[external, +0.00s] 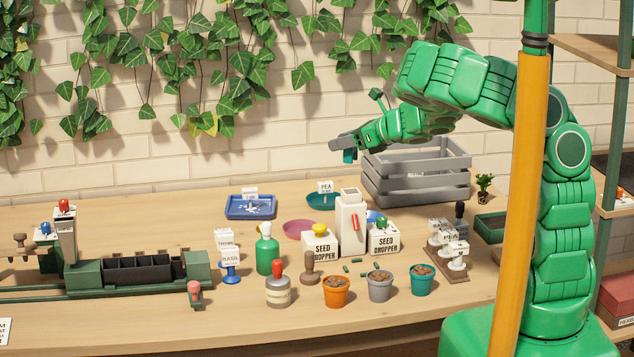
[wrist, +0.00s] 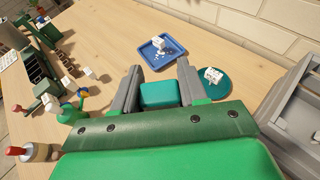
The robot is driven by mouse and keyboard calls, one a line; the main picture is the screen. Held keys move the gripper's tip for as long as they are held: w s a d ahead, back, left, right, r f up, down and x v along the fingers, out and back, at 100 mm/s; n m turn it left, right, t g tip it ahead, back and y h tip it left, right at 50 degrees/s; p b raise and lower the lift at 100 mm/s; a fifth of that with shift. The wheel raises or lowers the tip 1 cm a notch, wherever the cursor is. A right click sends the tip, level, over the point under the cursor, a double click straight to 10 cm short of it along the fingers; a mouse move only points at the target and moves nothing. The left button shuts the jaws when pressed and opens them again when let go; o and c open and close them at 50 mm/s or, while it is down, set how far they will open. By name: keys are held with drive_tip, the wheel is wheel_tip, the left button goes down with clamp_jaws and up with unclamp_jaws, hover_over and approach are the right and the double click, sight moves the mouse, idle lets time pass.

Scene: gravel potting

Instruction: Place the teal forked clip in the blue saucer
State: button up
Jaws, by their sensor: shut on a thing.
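My gripper (external: 339,145) is raised above the back of the bench, left of the grey crate. It is shut on the teal forked clip (external: 350,156), which shows as a teal block (wrist: 159,95) between the two fingers (wrist: 160,72) in the wrist view. Its fork is not clear there.
A square blue tray (external: 232,212) and a teal saucer (external: 314,204) stand at the back, each with a label block. A pink saucer (external: 296,229) lies left of the seed droppers (external: 320,246). The grey crate (external: 417,188) is at the back right. Pots (external: 336,294) line the front.

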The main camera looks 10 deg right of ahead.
drive_tip(key=d, duration=0.4)
drive_tip(key=shift+m+t+h, duration=0.3)
drive_tip(key=shift+m, duration=0.1)
drive_tip(key=shift+w+d+f, duration=0.1)
drive_tip(key=shift+w+f, duration=0.05)
drive_tip(key=shift+f, duration=2.7)
drive_tip(key=shift+w+a+f, duration=0.1)
drive_tip(key=shift+w+f, duration=0.05)
drive_tip(key=shift+f, duration=2.75)
drive_tip(key=shift+w+d+f, duration=0.1)
drive_tip(key=shift+w+f, duration=0.05)
drive_tip(key=shift+f, duration=2.7)
drive_tip(key=shift+f, duration=0.1)
drive_tip(key=o, duration=1)
drive_tip(key=shift+o, duration=0.2)
drive_tip(key=shift+v, duration=3.8)
